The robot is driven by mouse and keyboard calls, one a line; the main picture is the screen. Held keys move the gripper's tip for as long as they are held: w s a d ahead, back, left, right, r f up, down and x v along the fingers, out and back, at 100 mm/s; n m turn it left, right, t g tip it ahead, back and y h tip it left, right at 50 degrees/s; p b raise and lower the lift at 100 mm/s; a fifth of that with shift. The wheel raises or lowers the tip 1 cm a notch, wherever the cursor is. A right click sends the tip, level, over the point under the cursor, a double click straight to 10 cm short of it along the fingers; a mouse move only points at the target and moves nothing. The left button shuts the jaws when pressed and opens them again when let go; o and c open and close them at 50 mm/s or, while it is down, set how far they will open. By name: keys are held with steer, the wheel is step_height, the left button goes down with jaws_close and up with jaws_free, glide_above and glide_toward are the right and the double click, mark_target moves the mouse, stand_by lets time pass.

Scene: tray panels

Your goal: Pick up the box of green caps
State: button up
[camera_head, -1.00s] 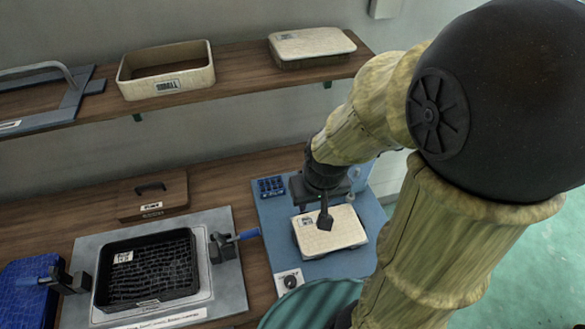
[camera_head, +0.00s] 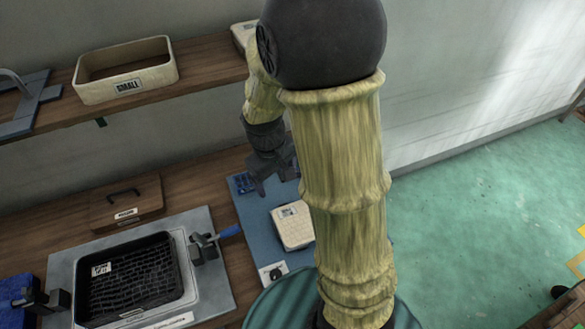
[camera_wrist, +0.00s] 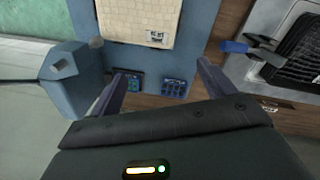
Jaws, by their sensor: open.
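Two small boxes of caps stand side by side on the blue mat, between my fingers in the wrist view. The left one (camera_wrist: 128,82) is dark with a teal tint and lies close to my left fingertip. The right one (camera_wrist: 174,86) holds blue caps; a blue box also shows in the head view (camera_head: 243,183). The left one looks like the box of green caps, but its colour is hard to tell. My gripper (camera_wrist: 163,68) is open and empty above them. In the head view my gripper (camera_head: 268,178) hides part of that area.
A cream lidded tray (camera_head: 293,226) lies on the blue mat (camera_head: 258,240) near the boxes. A black tray (camera_head: 135,280) sits in a grey fixture with clamps (camera_head: 205,248). A shelf above carries a cream open tray (camera_head: 125,70). A blue block (camera_wrist: 75,72) stands left in the wrist view.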

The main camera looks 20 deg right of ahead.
steer(key=w+a+f+n+h+b, duration=0.1)
steer(key=w+f+n+h, duration=0.3)
steer(key=w+f, duration=0.1)
steer(key=w+a+f+n+h+b, duration=0.1)
steer(key=w+f+n+h, duration=0.2)
steer(key=w, duration=0.4)
steer(key=w+a+f+n+h+b, duration=0.1)
steer(key=w+f+n+h, duration=0.3)
steer(key=w+f+n, duration=0.2)
steer(key=shift+w+f+g+h, duration=0.3)
steer(key=shift+w+g, duration=0.1)
steer(key=shift+w, duration=0.1)
steer(key=shift+w+a+n+h, duration=0.25)
steer(key=shift+a+n+h, duration=0.05)
steer(key=shift+n, duration=0.2)
steer(key=p+x, duration=0.2)
steer(key=x, duration=0.9)
steer(key=shift+w+d+f, duration=0.1)
steer(key=shift+d+f, duration=0.15)
steer(key=shift+d, duration=0.1)
steer(key=p+x, duration=0.1)
steer(key=x, duration=0.4)
steer(key=shift+d+f, duration=0.15)
steer(key=shift+d, duration=0.2)
